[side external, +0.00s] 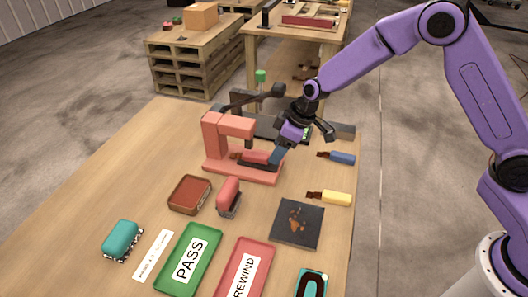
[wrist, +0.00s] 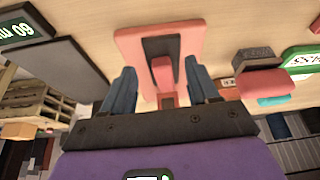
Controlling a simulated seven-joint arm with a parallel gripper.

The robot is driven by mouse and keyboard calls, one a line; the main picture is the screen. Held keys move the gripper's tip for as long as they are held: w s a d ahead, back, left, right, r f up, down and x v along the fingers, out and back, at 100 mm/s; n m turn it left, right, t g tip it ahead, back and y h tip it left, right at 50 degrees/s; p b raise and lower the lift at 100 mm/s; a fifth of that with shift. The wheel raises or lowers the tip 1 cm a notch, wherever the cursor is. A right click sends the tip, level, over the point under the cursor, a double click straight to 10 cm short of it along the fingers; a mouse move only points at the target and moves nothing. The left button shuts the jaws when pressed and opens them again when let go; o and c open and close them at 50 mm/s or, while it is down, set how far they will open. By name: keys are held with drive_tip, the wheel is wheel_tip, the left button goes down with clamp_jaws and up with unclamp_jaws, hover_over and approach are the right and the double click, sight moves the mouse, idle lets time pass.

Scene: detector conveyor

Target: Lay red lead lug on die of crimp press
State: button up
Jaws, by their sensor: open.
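The red lead lug (side external: 254,157) lies on the dark die strip (side external: 265,166) of the pink crimp press (side external: 213,135), its brown tip pointing left under the press arm. In the wrist view the lug (wrist: 162,72) shows over the dark strip (wrist: 160,44) on the pink base (wrist: 129,44). My gripper (side external: 277,155) is at the right end of the press. In the wrist view its blue fingers (wrist: 160,68) stand open on both sides of the lug, with gaps to it. The lug's exact contact with the die is hard to see.
A blue lug (side external: 342,158) and a yellow lug (side external: 335,198) lie to the right. A dark mat (side external: 282,236), a green PASS tray (side external: 173,279), a REWIND tray (side external: 265,255), a brown box (side external: 189,194) and a red-handled block (side external: 229,196) stand in front. A display sits behind the press.

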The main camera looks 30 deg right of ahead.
sight(262, 155)
drive_tip(key=w+a, duration=0.1)
drive_tip(key=a+f, duration=0.1)
drive_tip(key=w+a, duration=0.1)
drive_tip(key=shift+w+f, duration=0.25)
drive_tip(key=shift+w, duration=0.05)
drive_tip(key=shift+w+a+f, duration=0.15)
drive_tip(key=shift+a+f, duration=0.05)
drive_tip(key=shift+f, duration=0.45)
clamp_jaws()
drive_tip(key=shift+d, duration=0.1)
